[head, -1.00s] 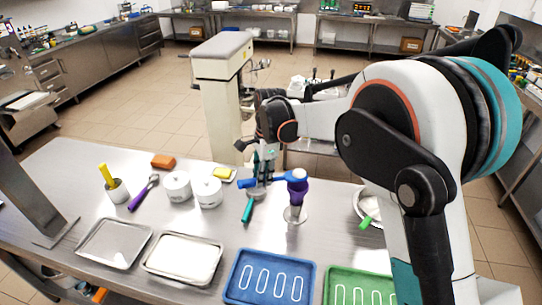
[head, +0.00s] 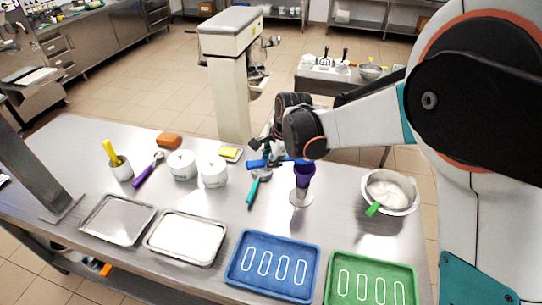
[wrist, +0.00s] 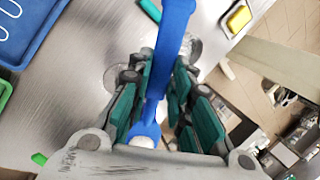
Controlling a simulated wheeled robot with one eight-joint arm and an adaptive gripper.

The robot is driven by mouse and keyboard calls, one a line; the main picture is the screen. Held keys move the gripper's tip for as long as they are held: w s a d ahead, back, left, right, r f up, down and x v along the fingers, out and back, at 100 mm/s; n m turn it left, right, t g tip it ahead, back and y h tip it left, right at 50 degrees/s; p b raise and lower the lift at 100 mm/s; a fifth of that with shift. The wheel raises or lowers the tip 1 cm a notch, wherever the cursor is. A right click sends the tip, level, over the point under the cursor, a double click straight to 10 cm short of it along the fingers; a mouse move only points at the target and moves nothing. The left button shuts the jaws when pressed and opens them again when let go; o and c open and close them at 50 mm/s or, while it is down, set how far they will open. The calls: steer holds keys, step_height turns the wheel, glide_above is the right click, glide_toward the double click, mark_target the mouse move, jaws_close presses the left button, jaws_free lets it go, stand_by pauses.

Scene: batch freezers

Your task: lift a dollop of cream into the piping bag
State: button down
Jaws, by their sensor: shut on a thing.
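My gripper (head: 268,150) is shut on a blue long-handled tool (head: 257,164), held level above the table. In the wrist view the blue tool (wrist: 178,20) runs between the two finger pads of my gripper (wrist: 163,75), with a small white patch at its near end. The purple piping bag (head: 304,176) stands upright in a clear stand with a round base, just right of my gripper. My wrist hides the tool's right end and part of the bag's top. The steel bowl of white cream (head: 391,191) stands further right, with a green-handled tool (head: 374,208) at its rim.
A teal-handled tool (head: 252,190) lies below my gripper. Two white pots (head: 213,172), a yellow sponge (head: 230,152) and a purple-handled scoop (head: 147,171) are left. Steel trays, a blue tray (head: 233,272) and a green tray (head: 334,292) line the front edge.

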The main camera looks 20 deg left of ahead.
steer(key=f+t+y+b, duration=0.1)
steer(key=t+y+b, duration=0.1)
steer(key=b, duration=0.3)
steer(key=s+d+f+t+y+b, duration=0.1)
steer(key=t+y+b, duration=0.1)
steer(key=t+b, duration=0.2)
steer(key=s+f+t+y+b, duration=0.1)
steer(key=t+y+b, duration=0.1)
steer(key=b, duration=0.5)
steer(key=shift+d+n+t+y+b, duration=0.15)
steer(key=shift+n+t+y+b, duration=0.25)
steer(key=shift+t, duration=0.1)
steer(key=shift+b, duration=0.5)
steer(key=shift+d, duration=0.1)
stand_by(0.8)
